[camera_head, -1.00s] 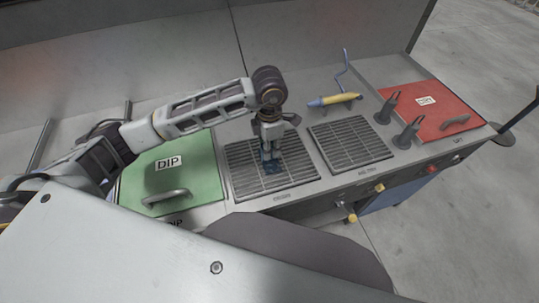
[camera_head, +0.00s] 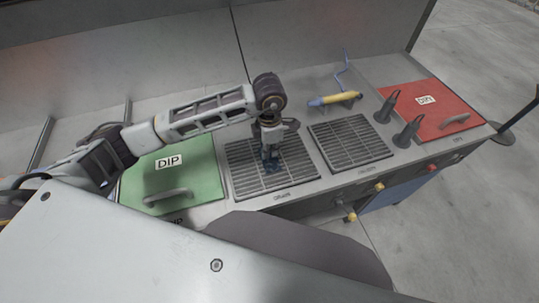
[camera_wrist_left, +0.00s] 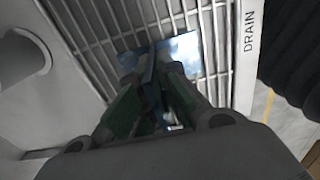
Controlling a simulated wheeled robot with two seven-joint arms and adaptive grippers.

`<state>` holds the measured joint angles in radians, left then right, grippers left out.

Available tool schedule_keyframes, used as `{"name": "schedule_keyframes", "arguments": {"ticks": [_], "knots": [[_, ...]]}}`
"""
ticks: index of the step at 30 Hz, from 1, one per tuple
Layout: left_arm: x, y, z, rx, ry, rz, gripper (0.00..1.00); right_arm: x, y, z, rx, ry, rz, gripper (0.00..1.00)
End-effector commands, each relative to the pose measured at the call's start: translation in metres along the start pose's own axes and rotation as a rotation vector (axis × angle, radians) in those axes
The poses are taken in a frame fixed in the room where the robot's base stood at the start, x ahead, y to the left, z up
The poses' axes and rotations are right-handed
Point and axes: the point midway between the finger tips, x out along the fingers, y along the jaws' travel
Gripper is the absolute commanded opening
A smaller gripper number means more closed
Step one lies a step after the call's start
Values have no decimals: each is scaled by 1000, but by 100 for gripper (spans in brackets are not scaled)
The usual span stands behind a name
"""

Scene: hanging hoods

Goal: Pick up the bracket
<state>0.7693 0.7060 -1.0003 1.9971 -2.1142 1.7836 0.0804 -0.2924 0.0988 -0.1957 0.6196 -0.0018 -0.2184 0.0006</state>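The bracket (camera_wrist_left: 184,52) is a small shiny blue-grey metal piece on the left drain grate (camera_head: 240,177). In the wrist view its flat part lies over the bars and an upright plate stands between my fingers. My left gripper (camera_head: 271,160) points down over the middle of that grate. In the wrist view the fingertips of the left gripper (camera_wrist_left: 152,62) close in on the upright plate from both sides and appear shut on it. The fingers hide part of the bracket, and in the head view it barely shows. My right gripper is not in view.
A green DIP lid (camera_head: 185,170) with a handle lies left of the grate. A second grate (camera_head: 348,142) lies to its right. A wall rises behind.

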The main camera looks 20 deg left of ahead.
Motion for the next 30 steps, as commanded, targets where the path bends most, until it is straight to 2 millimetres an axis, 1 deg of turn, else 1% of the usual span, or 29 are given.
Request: {"name": "schedule_keyframes", "arguments": {"ticks": [13,17,23,30], "knots": [[-1,0,0,0,-1,1,0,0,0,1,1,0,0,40],[-4,0,1,0,-2,2,0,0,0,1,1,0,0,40],[-19,1,1,0,-3,2,0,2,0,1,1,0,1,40],[-51,1,1,1,-4,3,0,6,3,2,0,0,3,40]]}}
